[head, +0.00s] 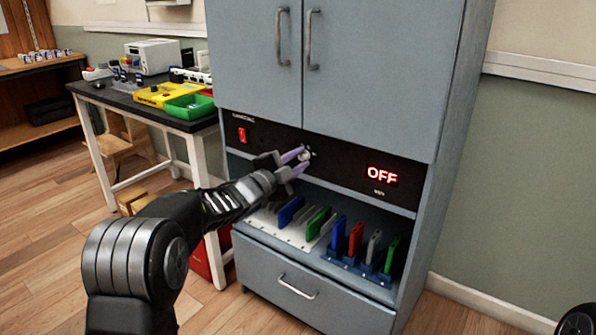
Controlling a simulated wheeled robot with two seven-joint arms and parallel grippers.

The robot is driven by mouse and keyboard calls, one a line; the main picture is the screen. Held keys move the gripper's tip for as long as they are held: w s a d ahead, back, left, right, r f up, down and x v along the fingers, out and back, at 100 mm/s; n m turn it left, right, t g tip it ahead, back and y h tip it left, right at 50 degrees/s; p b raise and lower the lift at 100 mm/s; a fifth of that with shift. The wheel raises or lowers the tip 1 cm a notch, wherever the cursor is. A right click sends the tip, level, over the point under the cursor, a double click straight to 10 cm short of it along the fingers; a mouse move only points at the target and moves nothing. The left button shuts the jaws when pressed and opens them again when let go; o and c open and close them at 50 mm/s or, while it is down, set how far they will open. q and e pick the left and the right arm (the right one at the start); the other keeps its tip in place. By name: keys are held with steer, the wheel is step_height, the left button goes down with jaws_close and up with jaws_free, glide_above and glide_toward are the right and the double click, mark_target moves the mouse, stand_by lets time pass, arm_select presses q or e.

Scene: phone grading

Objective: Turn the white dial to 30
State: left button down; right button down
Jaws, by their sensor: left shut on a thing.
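The white dial (305,155) sits on the black control panel (340,168) of the grey-blue cabinet, largely hidden by my left gripper's fingers. My left gripper (299,161) reaches in from the left and is shut on the dial, one finger above it and one below. The red display (382,175) to the right of the dial reads OFF. The dial's pointer and scale are too small to read. My right gripper does not show.
A red switch (242,134) is at the panel's left end. Below, the open shelf holds several coloured phones in a white rack (270,226) and a blue rack (345,266). A drawer (300,291) is shut underneath. A workbench (130,107) with a green bin (189,106) stands at left.

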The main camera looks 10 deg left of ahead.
arm_select(q)
steer(key=m+b, duration=0.2)
steer(key=shift+f+m, duration=0.25)
steer(key=shift+m, duration=0.05)
steer(key=shift+r+m+b, duration=0.15)
steer(key=shift+m+b, duration=0.8)
steer(key=shift+m, duration=0.15)
steer(key=c, duration=1.2)
jaws_free()
steer(key=p+v, duration=0.1)
steer(key=v, duration=0.6)
steer(key=shift+s+a, duration=0.1)
steer(key=shift+s, duration=0.25)
